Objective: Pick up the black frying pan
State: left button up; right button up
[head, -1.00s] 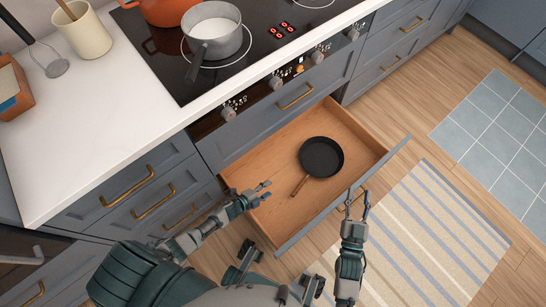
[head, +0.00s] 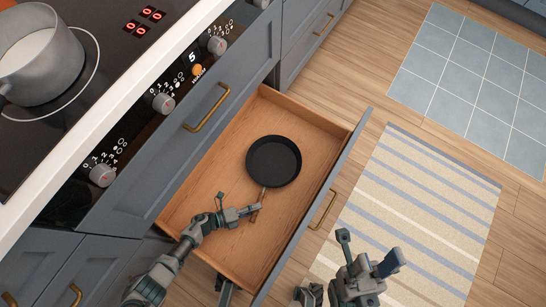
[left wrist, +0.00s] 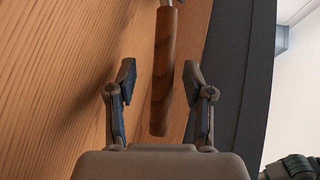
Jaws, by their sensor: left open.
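The black frying pan (head: 273,162) lies in the open wooden drawer, its brown handle (head: 261,196) pointing towards the drawer's front left. My left gripper (head: 240,204) is open inside the drawer, at the handle end. In the left wrist view the wooden handle (left wrist: 163,75) stands between the two spread fingers of my left gripper (left wrist: 159,75), with a gap on each side. The pan's round body is out of that view. My right gripper (head: 367,251) is open and empty, outside the drawer and over the striped rug.
The drawer (head: 310,112) is pulled out and holds only the pan; its front panel (head: 322,195) has a brass handle. A grey saucepan (head: 40,65) stands on the hob above. The striped rug (head: 425,205) lies on the floor to the right.

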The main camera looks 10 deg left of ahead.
pick_arm(q)
jog(key=shift+w+d+f, duration=0.2)
jog(key=shift+d+f, duration=0.05)
jog(key=shift+d, duration=0.15)
jog(key=shift+w+r, duration=0.1)
jog(key=shift+r, duration=0.1)
grip_shut()
jog(key=shift+d, duration=0.1)
jog(key=shift+r, duration=0.1)
